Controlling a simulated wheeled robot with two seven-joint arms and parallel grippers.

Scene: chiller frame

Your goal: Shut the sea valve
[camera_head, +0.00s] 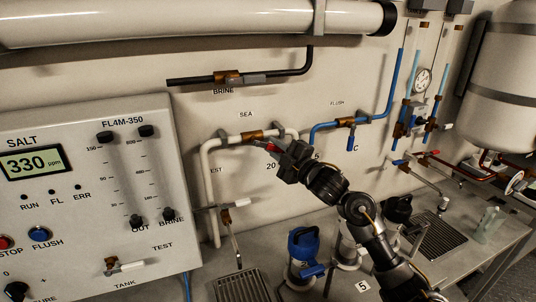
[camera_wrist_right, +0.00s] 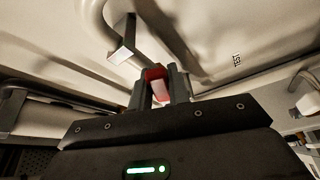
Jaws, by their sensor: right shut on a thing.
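The sea valve (camera_head: 252,135) is a brass body on the white pipe below the "SEA" label, in the middle of the head view. Its red-tipped handle (camera_head: 271,147) slants down and right from the body, at an angle to the pipe. My right gripper (camera_head: 278,150) is shut on this handle. The right wrist view shows the red and pale handle end (camera_wrist_right: 158,86) between the two fingers of the right gripper (camera_wrist_right: 160,88). The fingers hide part of the handle. My left gripper is in neither view.
The blue flush pipe with its valve (camera_head: 346,122) runs just right of my gripper. The brine valve (camera_head: 229,77) sits above. The control panel (camera_head: 92,220) stands at left.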

